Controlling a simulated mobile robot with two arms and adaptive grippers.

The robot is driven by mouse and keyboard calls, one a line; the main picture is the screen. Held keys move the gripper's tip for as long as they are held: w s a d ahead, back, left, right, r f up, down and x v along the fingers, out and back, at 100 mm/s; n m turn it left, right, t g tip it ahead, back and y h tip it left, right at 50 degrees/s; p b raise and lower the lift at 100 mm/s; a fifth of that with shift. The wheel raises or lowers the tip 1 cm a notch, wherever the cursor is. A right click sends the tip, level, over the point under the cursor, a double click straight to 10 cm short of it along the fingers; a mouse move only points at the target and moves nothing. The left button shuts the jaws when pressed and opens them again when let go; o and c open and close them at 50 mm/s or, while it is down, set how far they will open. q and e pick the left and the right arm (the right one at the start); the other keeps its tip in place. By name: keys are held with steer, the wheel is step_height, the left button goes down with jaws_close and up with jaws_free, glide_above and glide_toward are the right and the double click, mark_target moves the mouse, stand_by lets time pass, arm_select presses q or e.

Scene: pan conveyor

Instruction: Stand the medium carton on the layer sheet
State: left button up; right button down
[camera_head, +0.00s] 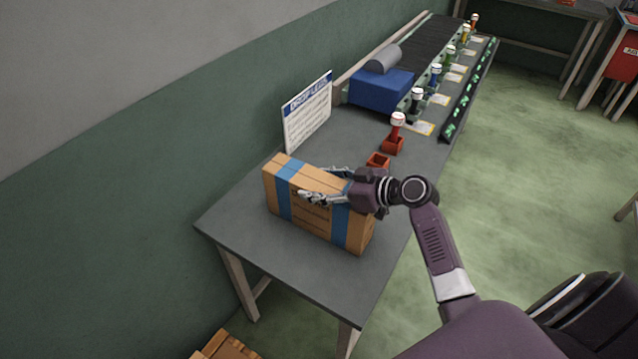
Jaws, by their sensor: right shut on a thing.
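A brown carton (312,221) with blue bands stands upright on its long narrow side at the near end of the grey table (330,280). My right gripper (318,184) reaches in from the right and is shut on the carton, with one finger across its front face and the other behind its top edge. Whether the carton's underside touches the table or is slightly above it, I cannot tell. No layer sheet can be made out. My left gripper is not in view.
A white sign (307,112) stands behind the carton. A small red bin (378,160) and several coloured stamps line the right side, along the conveyor (425,40) with a blue box (381,91). A wooden slatted thing (225,346) shows at the bottom left.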

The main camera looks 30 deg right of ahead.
steer(key=shift+r, duration=0.1)
steer(key=c, duration=1)
jaws_free()
steer(key=shift+f, duration=0.2)
steer(key=o, duration=0.3)
steer(key=shift+r, duration=0.1)
